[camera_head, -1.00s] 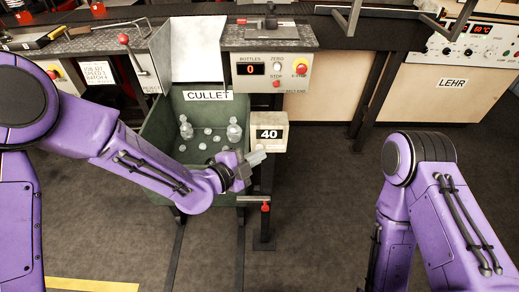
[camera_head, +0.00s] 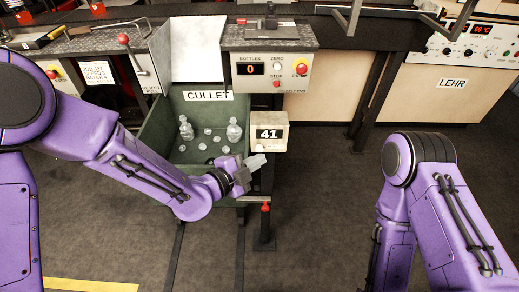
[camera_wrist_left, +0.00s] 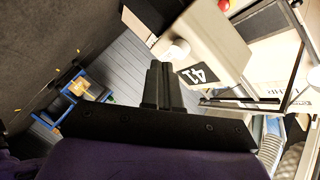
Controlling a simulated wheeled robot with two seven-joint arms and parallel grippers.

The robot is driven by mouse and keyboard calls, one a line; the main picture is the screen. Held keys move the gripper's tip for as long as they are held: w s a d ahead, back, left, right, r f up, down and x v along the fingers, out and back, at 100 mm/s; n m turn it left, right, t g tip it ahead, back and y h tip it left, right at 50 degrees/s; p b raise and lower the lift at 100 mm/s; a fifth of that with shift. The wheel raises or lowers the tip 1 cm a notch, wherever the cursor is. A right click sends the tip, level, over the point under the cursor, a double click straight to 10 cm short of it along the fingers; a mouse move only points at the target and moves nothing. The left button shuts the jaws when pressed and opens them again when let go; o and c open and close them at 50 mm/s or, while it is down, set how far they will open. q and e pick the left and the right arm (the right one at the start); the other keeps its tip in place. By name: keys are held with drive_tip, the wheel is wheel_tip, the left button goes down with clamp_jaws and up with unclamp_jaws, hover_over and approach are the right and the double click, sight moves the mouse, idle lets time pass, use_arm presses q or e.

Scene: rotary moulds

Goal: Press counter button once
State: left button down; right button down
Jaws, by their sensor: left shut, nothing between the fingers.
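The counter (camera_head: 269,134) is a small cream box beside the green cullet bin, and its display reads 41. My left gripper (camera_head: 257,161) is shut and empty, just below the counter in the head view. In the left wrist view the shut fingers of my left gripper (camera_wrist_left: 163,70) point toward the button side; I cannot tell whether they touch it. My right arm shows at the right, but its gripper is out of view.
The green cullet bin (camera_head: 150,135) holds several clear glass pieces. Above it a panel (camera_head: 263,70) shows a bottle count of 0, with a zero knob and red stop buttons. A red-handled lever (camera_head: 265,208) stands below the counter. Floor to the right is clear.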

use_arm(q)
drive_tip(key=s, duration=0.5)
drive_tip(key=shift+b, duration=0.4)
idle(0.5)
